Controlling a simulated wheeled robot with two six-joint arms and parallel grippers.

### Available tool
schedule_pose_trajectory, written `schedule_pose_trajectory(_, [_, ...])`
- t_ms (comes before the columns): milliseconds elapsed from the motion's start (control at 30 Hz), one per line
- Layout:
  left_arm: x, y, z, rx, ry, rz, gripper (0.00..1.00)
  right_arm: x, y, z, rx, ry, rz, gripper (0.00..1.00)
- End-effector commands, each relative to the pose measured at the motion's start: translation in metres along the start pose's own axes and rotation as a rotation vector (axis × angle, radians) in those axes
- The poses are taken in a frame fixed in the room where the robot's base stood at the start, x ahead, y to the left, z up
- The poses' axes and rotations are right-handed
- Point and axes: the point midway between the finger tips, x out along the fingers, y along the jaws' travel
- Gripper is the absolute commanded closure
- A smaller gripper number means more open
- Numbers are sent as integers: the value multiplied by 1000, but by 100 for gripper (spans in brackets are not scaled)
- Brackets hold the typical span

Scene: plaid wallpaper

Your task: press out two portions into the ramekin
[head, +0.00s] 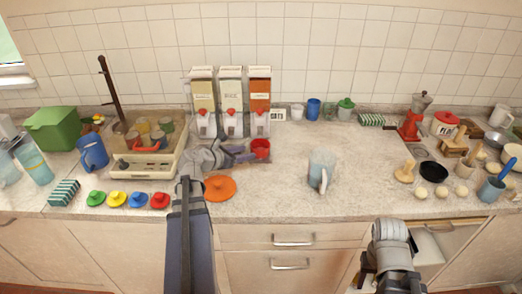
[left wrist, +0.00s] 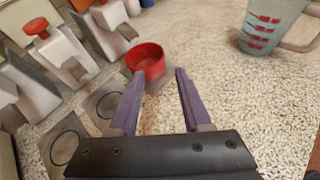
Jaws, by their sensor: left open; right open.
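The ramekin (head: 261,147) is a small red cup on the counter, at the foot of the rightmost dispenser. It also shows in the left wrist view (left wrist: 147,62), upright, just beyond my left fingertips. Three tall dispensers stand against the wall: a left one (head: 204,92), a middle one (head: 231,90) and an orange-brown right one (head: 260,88), each with a red knob and white spout housing. My left gripper (head: 248,154) is open and empty, its fingers (left wrist: 155,82) pointing at the ramekin. My right gripper (head: 372,268) is open at the counter's front edge.
A measuring jug (head: 321,171) stands right of the left gripper. An orange lid (head: 220,188) lies in front of it. A beige rack (head: 145,163) with jars is at the left. A small timer (head: 278,115) stands behind right. The counter between jug and red grinder (head: 410,128) is clear.

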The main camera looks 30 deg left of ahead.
Motion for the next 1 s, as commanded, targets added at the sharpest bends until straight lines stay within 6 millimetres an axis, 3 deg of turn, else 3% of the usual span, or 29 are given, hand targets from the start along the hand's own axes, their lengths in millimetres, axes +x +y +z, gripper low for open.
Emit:
schedule_pose_trajectory(33, [0, 0, 0, 0, 0, 0, 53, 0, 0, 0, 0, 0, 0, 50])
schedule_pose_trajectory(467, [0, 0, 0, 0, 0, 0, 100, 0, 0, 0, 0, 0, 0, 50])
schedule_pose_trajectory(1000, [0, 0, 0, 0, 0, 0, 100, 0, 0, 0, 0, 0, 0, 50])
